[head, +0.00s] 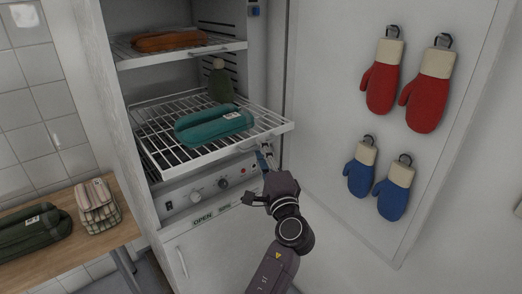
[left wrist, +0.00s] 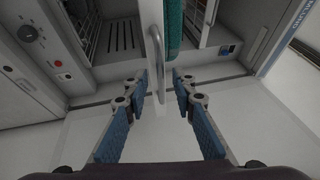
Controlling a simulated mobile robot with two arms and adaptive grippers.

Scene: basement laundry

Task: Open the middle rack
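The middle rack (head: 163,153) is a white wire shelf that sticks out of the cabinet, past the top rack. A teal bag (head: 214,125) and a dark green item (head: 220,84) are on it. The rack's grey bar handle (left wrist: 155,62) stands upright in the left wrist view. My left gripper (head: 266,158) is just below the rack's front right corner. In the left wrist view my left gripper (left wrist: 160,84) is open, with its blue fingers on either side of the handle's lower end. I cannot tell whether they touch it. My right gripper is not in view.
The top rack (head: 180,57) holds an orange-brown bag (head: 170,40). The open cabinet door (head: 330,90) at right carries red mitts (head: 427,90) and blue mitts (head: 360,170). A control panel (head: 210,192) lies below the rack. A wooden table (head: 75,245) with bags stands at left.

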